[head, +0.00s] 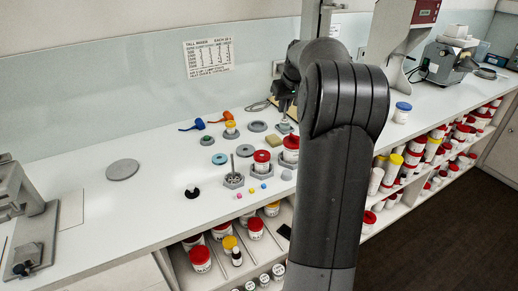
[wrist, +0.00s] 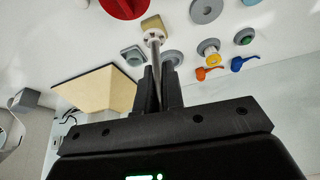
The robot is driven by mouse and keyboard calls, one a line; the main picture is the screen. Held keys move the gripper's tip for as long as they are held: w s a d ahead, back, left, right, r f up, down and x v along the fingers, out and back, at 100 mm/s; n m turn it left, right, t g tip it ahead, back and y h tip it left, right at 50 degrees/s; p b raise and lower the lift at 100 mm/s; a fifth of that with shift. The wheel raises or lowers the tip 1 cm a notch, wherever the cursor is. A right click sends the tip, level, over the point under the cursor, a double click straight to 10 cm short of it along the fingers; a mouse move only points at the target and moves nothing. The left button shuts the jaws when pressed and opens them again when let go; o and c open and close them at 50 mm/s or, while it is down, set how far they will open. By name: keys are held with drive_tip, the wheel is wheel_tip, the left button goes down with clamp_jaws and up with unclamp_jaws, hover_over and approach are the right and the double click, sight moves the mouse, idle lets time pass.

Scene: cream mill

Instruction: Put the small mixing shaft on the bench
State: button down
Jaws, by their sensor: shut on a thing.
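The small mixing shaft (wrist: 154,47) is a thin grey metal rod with a pale, holed disc at its far end. In the wrist view my gripper (wrist: 158,76) is shut on the rod, and the disc end points away past the fingertips. The disc overlaps a tan block in the picture; I cannot tell whether it touches anything. In the head view my gripper (head: 285,104) is over the back of the white bench (head: 150,215), partly hidden by my arm.
Blue and orange tools (head: 221,117) lie at the back. The bench's left front is mostly clear around a round grey disc (head: 122,169).

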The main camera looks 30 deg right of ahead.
drive_tip(key=s+d+m+h, duration=0.15)
drive_tip(key=s+d, duration=0.25)
drive_tip(key=d, duration=0.5)
drive_tip(key=s+d+m, duration=0.2)
drive_tip(key=s+d, duration=0.3)
drive_tip(key=d, duration=0.3)
drive_tip(key=shift+w+a+f, duration=0.65)
drive_tip(key=shift+w+f, duration=1.15)
drive_tip(key=shift+f, duration=0.95)
drive_tip(key=shift+w+a+f, duration=0.6)
drive_tip(key=shift+w+f, duration=1.2)
drive_tip(key=shift+f, duration=1)
drive_tip(key=shift+w+a+f, duration=0.65)
drive_tip(key=shift+w+f, duration=1.15)
drive_tip(key=shift+f, duration=0.95)
drive_tip(key=shift+f+g, duration=0.15)
drive_tip(key=shift+g, duration=0.15)
drive_tip(key=c, duration=1.5)
unclamp_jaws()
drive_tip(key=shift+c, duration=0.2)
